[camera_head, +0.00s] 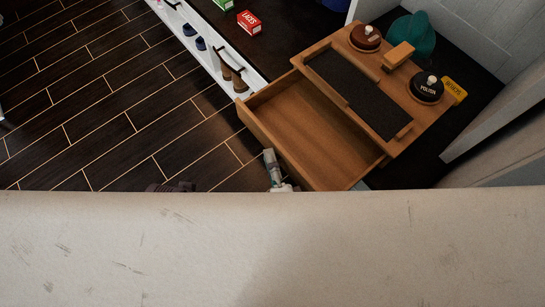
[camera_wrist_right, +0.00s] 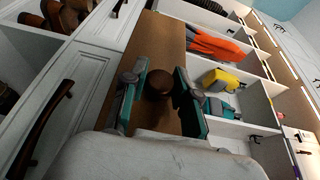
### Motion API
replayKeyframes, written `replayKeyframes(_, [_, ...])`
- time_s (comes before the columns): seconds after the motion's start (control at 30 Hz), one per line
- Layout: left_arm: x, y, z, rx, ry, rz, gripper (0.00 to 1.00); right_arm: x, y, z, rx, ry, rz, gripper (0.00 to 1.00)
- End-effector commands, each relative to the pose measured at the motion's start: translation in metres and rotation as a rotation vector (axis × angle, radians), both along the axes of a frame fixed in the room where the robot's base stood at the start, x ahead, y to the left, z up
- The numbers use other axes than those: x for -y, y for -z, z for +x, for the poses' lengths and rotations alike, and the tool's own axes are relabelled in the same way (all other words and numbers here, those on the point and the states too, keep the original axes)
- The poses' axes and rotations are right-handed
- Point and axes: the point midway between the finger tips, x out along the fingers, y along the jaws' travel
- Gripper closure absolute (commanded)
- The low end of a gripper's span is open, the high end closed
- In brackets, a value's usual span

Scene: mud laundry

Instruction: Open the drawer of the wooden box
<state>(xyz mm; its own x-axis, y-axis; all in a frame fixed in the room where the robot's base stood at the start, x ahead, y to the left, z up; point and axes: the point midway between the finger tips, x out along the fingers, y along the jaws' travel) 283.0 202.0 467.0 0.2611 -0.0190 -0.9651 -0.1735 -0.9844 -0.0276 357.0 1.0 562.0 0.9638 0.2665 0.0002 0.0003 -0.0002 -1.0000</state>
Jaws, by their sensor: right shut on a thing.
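The wooden box (camera_head: 325,49) stands on the dark bench top, with a dark pad set in its top. Its drawer (camera_head: 310,134) is pulled well out toward the lower left, and its empty inside shows. In the right wrist view the drawer's front panel (camera_wrist_right: 158,45) carries a round dark brown knob (camera_wrist_right: 159,84). My right gripper (camera_wrist_right: 160,92) has its two teal-padded fingers on either side of the knob and is shut on it. In the head view, part of my right gripper (camera_head: 271,167) shows at the drawer front; the knob is hidden there. My left gripper is not in view.
Two round polish tins, brown (camera_head: 366,36) and black (camera_head: 427,87), and a wooden brush (camera_head: 398,55) sit on the box. A red laces box (camera_head: 249,22) lies on the bench. Dark floor (camera_head: 100,110) is open at left. A pale surface fills the lower head view.

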Motion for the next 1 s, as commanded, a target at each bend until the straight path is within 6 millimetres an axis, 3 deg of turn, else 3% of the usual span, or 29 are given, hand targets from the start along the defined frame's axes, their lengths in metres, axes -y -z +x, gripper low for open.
replayKeyframes(0.03, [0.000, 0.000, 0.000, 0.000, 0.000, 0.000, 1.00, 0.000, 0.001, 0.000, -0.002, -0.001, -0.001, 0.66])
replayKeyframes(0.17, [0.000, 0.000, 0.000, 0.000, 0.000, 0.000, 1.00, 0.000, 0.001, 0.000, -0.002, 0.000, -0.001, 0.46])
replayKeyframes(0.57, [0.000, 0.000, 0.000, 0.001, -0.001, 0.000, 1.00, 0.003, 0.001, -0.008, -0.002, -0.001, -0.001, 0.46])
replayKeyframes(1.0, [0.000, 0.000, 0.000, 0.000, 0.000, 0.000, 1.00, 0.026, 0.001, -0.091, -0.004, -0.002, -0.002, 0.46])
